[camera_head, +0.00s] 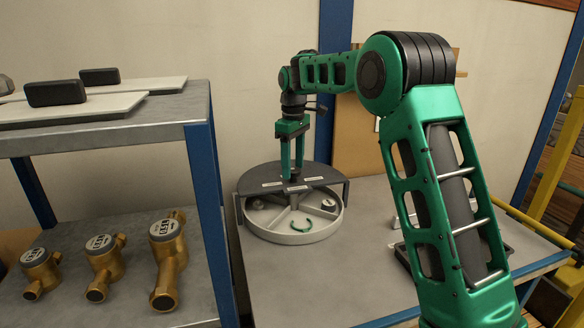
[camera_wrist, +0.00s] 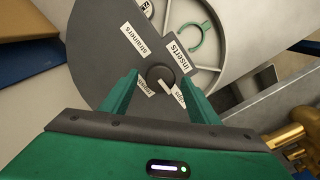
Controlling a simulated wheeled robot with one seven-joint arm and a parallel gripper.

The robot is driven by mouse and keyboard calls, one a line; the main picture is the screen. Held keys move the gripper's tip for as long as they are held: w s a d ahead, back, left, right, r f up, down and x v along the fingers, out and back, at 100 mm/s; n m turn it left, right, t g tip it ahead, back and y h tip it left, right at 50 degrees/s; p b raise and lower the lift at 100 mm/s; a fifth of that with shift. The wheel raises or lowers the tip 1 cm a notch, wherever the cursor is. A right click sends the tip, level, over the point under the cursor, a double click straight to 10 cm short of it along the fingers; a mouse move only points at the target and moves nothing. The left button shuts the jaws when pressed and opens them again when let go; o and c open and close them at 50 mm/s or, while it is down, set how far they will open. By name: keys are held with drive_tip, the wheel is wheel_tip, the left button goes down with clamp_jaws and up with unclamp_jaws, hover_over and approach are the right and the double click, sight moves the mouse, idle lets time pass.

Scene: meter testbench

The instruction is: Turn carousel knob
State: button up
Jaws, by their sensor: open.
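The carousel is a round pale tray (camera_head: 300,236) with divided compartments, under a dark grey cover (camera_head: 262,184) with white labels. It stands on the grey table. The dark round knob (camera_wrist: 160,76) sits at the middle of the cover in the wrist view. My gripper (camera_head: 297,170) is green and points down over the knob. In the wrist view my gripper's (camera_wrist: 160,88) two fingers are open, one on each side of the knob, with gaps between. I cannot tell how far down the fingers reach. A green C-shaped clip (camera_wrist: 194,40) lies in an exposed compartment.
A metal shelf (camera_head: 120,130) with blue posts stands on the left and holds several brass meters (camera_head: 168,250). A brown board (camera_head: 355,140) leans behind the table. The table (camera_head: 300,285) is clear in front of the carousel. A dark tray (camera_head: 492,238) lies at right.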

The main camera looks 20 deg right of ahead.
drive_tip(key=shift+f, duration=0.15)
drive_tip(key=c, duration=1)
